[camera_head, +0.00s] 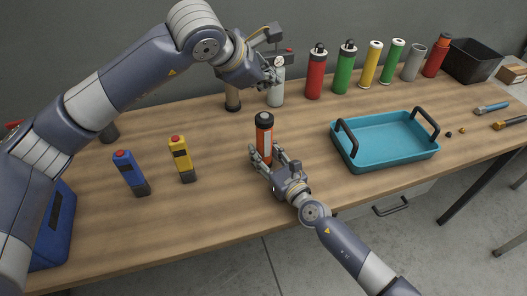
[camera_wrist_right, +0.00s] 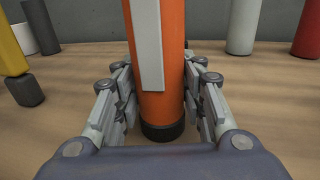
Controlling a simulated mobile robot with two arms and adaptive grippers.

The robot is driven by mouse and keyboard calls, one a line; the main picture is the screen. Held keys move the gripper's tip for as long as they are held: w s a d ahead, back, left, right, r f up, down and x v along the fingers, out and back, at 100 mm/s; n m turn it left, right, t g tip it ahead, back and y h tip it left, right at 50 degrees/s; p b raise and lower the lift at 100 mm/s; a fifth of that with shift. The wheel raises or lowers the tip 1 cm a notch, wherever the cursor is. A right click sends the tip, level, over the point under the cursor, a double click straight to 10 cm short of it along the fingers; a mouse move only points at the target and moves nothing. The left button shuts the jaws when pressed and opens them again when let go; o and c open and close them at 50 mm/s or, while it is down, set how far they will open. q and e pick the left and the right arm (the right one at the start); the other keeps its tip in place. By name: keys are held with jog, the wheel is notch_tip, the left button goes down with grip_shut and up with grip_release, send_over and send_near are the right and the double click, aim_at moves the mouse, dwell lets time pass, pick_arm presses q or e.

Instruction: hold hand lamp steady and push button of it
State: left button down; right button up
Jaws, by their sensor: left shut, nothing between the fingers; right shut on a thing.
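An orange hand lamp (camera_head: 265,140) with a black head and a white strip stands upright near the middle of the wooden table. My right gripper (camera_head: 273,161) is shut around its lower body. In the right wrist view, the fingers press on both sides of the orange body (camera_wrist_right: 175,70), above its black base. No button on it can be made out. My left gripper (camera_head: 273,76) is shut and empty, above and behind the lamp, apart from it. In the head view it overlaps a pale cylinder (camera_head: 276,97) behind.
A blue lamp-like thing (camera_head: 130,172) and a yellow one (camera_head: 181,158), both with red tops, stand at left. A teal tray (camera_head: 385,168) lies at right. Red (camera_head: 316,75), green (camera_head: 345,70) and other cylinders line the back, beside a black bin (camera_head: 474,62). The front middle is clear.

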jog(key=o, duration=1.3)
jog(key=shift+c, duration=0.2)
